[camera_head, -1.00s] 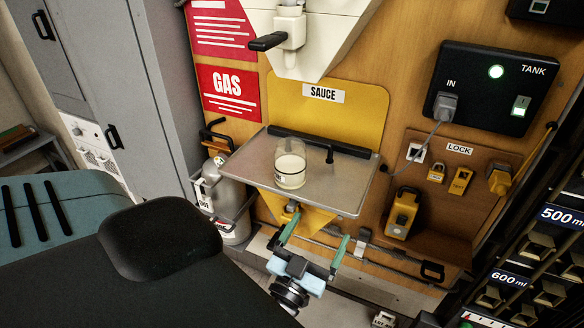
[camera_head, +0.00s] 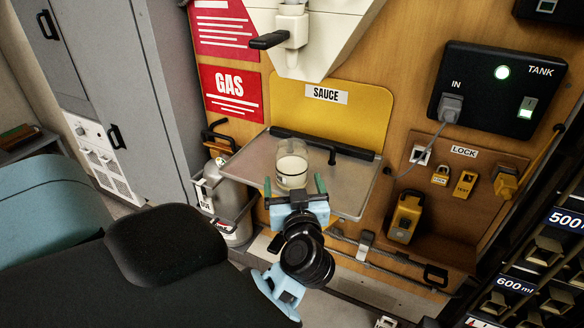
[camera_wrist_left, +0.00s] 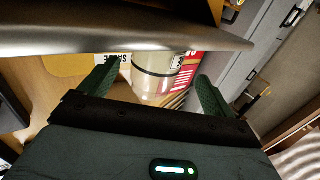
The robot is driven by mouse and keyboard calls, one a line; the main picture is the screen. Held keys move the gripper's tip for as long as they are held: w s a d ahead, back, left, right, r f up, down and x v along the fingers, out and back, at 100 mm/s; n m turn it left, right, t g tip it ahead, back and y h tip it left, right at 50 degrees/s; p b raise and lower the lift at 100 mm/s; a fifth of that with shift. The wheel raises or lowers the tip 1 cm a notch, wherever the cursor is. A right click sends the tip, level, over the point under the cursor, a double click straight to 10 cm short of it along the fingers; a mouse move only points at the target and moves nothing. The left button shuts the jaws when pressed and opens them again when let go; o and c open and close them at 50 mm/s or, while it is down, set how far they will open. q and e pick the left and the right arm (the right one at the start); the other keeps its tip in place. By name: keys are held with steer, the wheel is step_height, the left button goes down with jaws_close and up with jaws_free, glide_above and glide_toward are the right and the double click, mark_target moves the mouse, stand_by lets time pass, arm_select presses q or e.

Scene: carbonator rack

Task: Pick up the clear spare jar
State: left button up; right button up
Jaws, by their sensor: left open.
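A clear jar (camera_head: 293,170) with pale cream contents, a dark band and a small label stands upright on the steel shelf (camera_head: 352,192) under the dispenser. It also shows upside down in the left wrist view (camera_wrist_left: 153,82), between the fingers. My left gripper (camera_head: 294,186) is open just in front of the jar, with one green finger to each side. In the wrist view the gripper (camera_wrist_left: 155,84) holds nothing, and a gap shows between the jar and each finger. The gripper hides the jar's base. My right gripper is out of view.
The white dispenser (camera_head: 308,40) hangs above the jar, with a yellow SAUCE panel (camera_head: 365,105) behind. A black rail (camera_head: 345,150) lies along the shelf's back. A gas cylinder (camera_head: 222,190) stands left; a lock board (camera_head: 480,170) and bottle rack (camera_head: 530,270) are right.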

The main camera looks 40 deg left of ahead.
mark_target(293, 160)
arm_select(q)
steer(key=shift+x, duration=3.3)
steer(key=shift+w+d, duration=0.1)
steer(key=shift+d, duration=0.05)
steer(key=c, duration=1.3)
steer(key=shift+c, duration=0.2)
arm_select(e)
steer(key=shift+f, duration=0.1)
arm_select(q)
steer(key=shift+r, duration=0.1)
steer(key=shift+r, duration=0.5)
step_height(293, 160, up, 3)
steer(key=shift+r+p, duration=0.1)
steer(key=shift+p, duration=0.5)
steer(key=s+d, duration=0.1)
steer(key=s, duration=1.5)
steer(key=shift+d+r+p, duration=0.25)
steer(key=shift+r+p, duration=0.1)
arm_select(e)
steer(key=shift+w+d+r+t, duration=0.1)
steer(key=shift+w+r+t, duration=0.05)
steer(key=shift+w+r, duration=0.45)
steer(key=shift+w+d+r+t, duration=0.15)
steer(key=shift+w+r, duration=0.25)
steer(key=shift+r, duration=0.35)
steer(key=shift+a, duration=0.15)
